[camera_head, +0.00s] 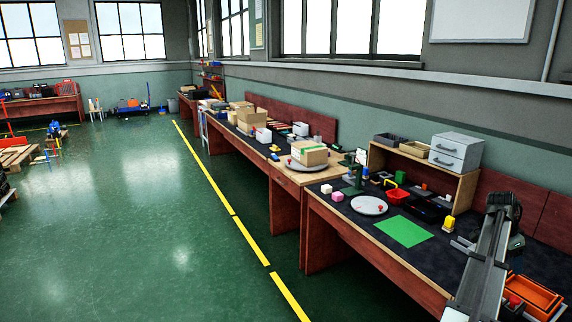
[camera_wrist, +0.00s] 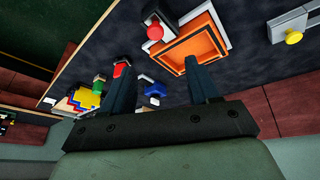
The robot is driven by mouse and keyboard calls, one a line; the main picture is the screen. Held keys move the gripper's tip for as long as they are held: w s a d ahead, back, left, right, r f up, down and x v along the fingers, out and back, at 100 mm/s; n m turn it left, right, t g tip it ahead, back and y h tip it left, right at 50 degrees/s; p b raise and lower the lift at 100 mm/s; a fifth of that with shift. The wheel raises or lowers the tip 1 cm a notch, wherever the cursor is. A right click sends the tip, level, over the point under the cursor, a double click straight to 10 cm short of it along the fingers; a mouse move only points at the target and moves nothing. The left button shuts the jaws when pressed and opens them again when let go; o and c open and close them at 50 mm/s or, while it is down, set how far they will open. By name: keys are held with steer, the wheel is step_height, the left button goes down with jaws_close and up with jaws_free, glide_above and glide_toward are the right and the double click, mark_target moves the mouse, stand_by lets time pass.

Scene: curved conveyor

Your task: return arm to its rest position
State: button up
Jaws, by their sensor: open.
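My gripper (camera_wrist: 158,64) is open in the wrist view. Its two dark fingers stand well apart with nothing held between them. An orange tray (camera_wrist: 183,50) lies beyond the fingertips, apart from them. In the head view my arm rises from the lower right over the dark workbench (camera_head: 340,217); I cannot make out the gripper's fingers there.
Orange trays (camera_head: 540,294) lie right of my arm. A green mat (camera_head: 403,232), round grey plate (camera_head: 369,206), red bin (camera_head: 398,197) and yellow object (camera_head: 449,223) sit on the bench. A wooden shelf (camera_head: 467,195) stands behind.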

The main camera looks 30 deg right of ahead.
steer(key=w+a+f+n+t+y, duration=0.1)
steer(key=w+a+f+n, duration=0.4)
steer(key=a+f, duration=0.7)
steer(key=w+a+f+n+t+y, duration=0.1)
steer(key=w+a+f+n, duration=0.35)
steer(key=a+f, duration=0.75)
steer(key=w+a+f+n+t+y, duration=0.1)
steer(key=w+a+f+n, duration=0.35)
steer(key=a+f, duration=0.75)
steer(key=s+a+f+n+g+y, duration=0.15)
steer(key=a+f, duration=0.35)
steer(key=a, duration=0.5)
steer(key=s+a+f+n+g+y, duration=0.1)
steer(key=s+a+f+n, duration=0.1)
steer(key=a+f, duration=0.5)
steer(key=s+a+f+n+g, duration=0.1)
steer(key=s+a+f+n, duration=0.1)
steer(key=s+a, duration=0.2)
steer(key=s+a+f+n+g+h, duration=0.1)
steer(key=s+a, duration=0.3)
steer(key=a, duration=0.7)
steer(key=s+a+f+n+g+h, duration=0.1)
steer(key=s+a+f+n+g, duration=0.1)
steer(key=s+a, duration=0.3)
steer(key=a+f+n, duration=0.1)
steer(key=a, duration=0.1)
steer(key=shift+a, duration=0.4)
